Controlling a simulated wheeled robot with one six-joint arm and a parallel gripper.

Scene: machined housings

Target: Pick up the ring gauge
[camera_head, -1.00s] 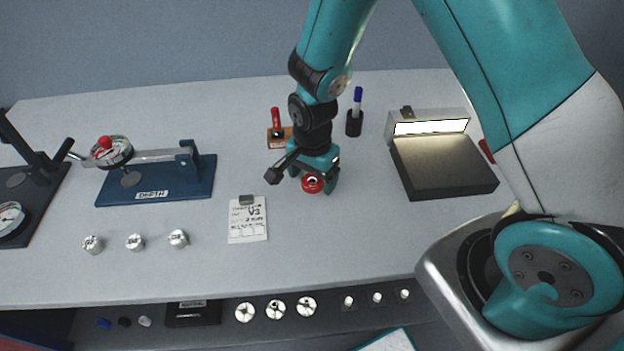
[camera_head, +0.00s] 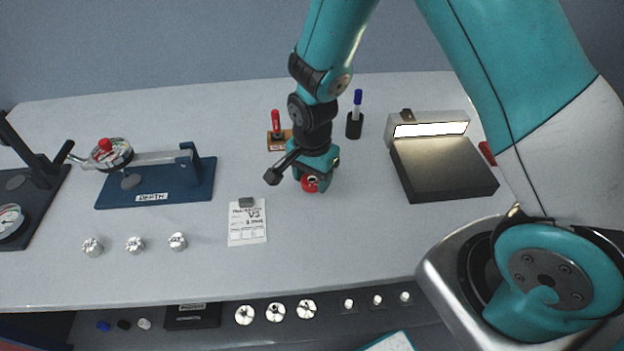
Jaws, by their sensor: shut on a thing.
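The ring gauge (camera_head: 311,184) is a small red ring with a dark centre, at the middle of the light grey bench. My gripper (camera_head: 314,182) is over it, pointing down, with its fingers shut on it. The fingers and wrist hide part of the ring. I cannot tell whether the ring still touches the bench top.
A red-handled tool on a wooden block (camera_head: 279,139) and a marker in a black holder (camera_head: 354,123) stand behind my gripper. A dark plate with a lit panel (camera_head: 444,168) lies right. A tag card (camera_head: 247,222) and blue depth fixture (camera_head: 160,187) are left.

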